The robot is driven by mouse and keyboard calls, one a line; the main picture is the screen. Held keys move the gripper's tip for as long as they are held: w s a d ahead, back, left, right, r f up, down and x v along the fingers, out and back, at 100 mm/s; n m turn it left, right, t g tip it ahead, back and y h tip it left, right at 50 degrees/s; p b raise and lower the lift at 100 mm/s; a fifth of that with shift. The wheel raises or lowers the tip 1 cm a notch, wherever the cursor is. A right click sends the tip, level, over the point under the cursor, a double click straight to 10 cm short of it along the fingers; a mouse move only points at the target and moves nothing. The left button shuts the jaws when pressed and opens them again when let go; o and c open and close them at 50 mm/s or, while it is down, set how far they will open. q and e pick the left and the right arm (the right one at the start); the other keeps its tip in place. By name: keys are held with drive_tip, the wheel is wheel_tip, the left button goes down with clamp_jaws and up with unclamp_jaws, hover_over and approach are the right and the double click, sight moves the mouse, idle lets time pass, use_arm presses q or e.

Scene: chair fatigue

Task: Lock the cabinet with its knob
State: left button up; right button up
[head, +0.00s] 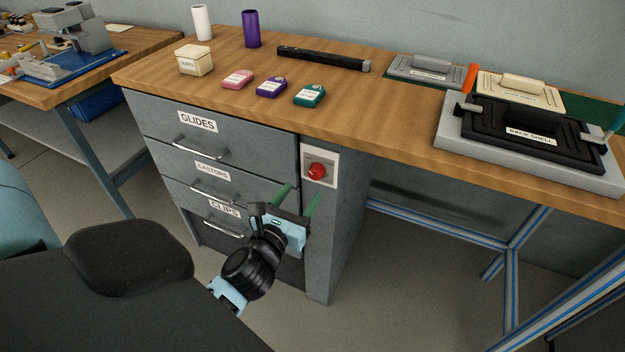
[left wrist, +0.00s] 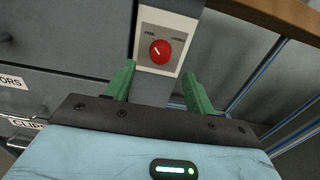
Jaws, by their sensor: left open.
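The red knob (head: 317,171) sits on a pale plate (head: 320,180) at the upper right of the grey cabinet's front (head: 335,230). My right gripper is not in view.
Drawers labelled GLIDES (head: 198,122), CASTORS (head: 212,171) and CLIPS (head: 224,209) have bar handles and look closed. The wooden worktop (head: 370,108) overhangs the cabinet and carries small boxes and a BACK SHELL fixture (head: 525,140). A dark chair part (head: 130,255) stands at lower left.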

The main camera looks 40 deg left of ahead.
sight(314, 176)
use_arm(q)
drive_tip(key=shift+x, duration=3.15)
drive_tip(key=shift+c, duration=0.2)
drive_tip(key=c, duration=0.9)
